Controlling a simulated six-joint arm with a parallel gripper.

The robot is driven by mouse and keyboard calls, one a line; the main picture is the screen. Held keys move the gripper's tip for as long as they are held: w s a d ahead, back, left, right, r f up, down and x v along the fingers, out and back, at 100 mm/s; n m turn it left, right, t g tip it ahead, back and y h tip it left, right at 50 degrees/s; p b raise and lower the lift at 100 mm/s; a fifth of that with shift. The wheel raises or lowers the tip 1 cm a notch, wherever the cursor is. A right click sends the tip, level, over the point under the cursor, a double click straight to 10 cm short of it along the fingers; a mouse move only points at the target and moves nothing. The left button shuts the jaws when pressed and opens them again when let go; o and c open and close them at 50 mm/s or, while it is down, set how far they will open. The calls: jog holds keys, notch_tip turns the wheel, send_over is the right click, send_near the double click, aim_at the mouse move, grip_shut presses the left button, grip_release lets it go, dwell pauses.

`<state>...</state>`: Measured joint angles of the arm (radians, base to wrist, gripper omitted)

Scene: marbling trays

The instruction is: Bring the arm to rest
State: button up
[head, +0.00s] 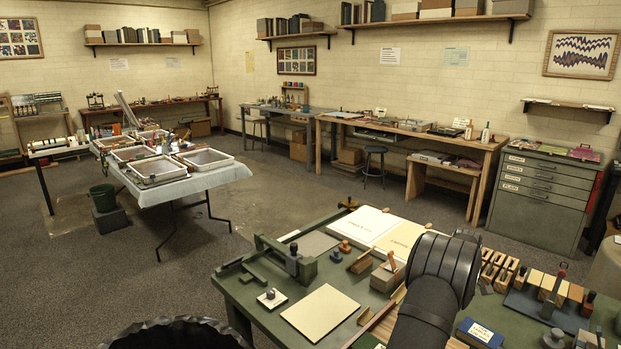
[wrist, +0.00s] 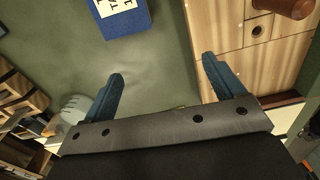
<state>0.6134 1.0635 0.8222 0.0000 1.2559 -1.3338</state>
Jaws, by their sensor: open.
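My gripper (wrist: 160,92) shows in the wrist view with its two blue fingers spread wide apart. Nothing is between the fingers except the green bench top below. My dark arm shows in the head view at the lower right, over the green workbench (head: 265,323); the fingers cannot be made out there. A blue box with a white label (wrist: 125,18) lies on the green surface ahead of the left finger. A wooden piece with a hole (wrist: 245,40) lies beyond the right finger.
On the workbench are a cream board (head: 320,312), open pages (head: 372,232), stamps and wooden blocks. A blue labelled book (head: 480,333) lies right of my arm. Marbling trays (head: 205,158) stand on a draped table at left. A grey drawer cabinet (head: 540,195) stands at the back right.

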jog(key=shift+w+a+f, duration=0.45)
jog(key=shift+w+f, duration=0.1)
jog(key=shift+w, duration=0.25)
jog(key=shift+o, duration=1.4)
